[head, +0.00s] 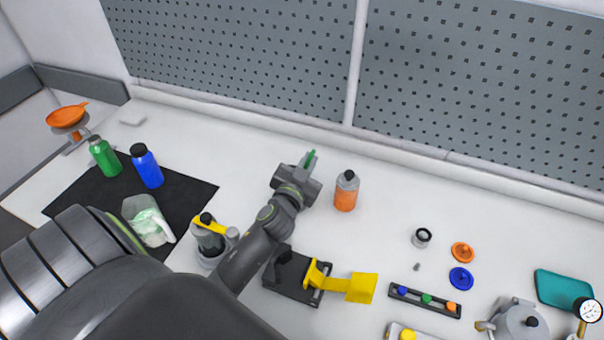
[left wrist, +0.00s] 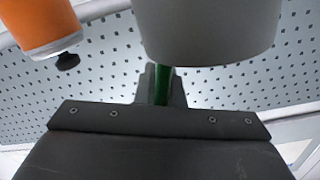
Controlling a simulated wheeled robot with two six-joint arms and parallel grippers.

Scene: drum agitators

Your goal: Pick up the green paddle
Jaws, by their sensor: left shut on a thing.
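My left gripper (head: 303,178) is over the table, left of the orange bottle. It is shut on the green paddle (head: 310,158), and only a small green end of the paddle shows past the fingers. In the left wrist view a narrow green strip of the paddle (left wrist: 161,86) sits between the two dark fingers (left wrist: 160,88). The rest of the paddle is hidden by the gripper. I cannot tell how high it is above the table. My right gripper is in neither view.
The orange bottle (head: 345,192) stands close on the right. A yellow-topped grey device (head: 208,245), a dark base with a yellow paddle (head: 361,288) and a rack of coloured knobs (head: 425,301) are nearer. Green (head: 103,158) and blue (head: 148,168) bottles stand left. A pegboard wall (head: 480,90) is behind.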

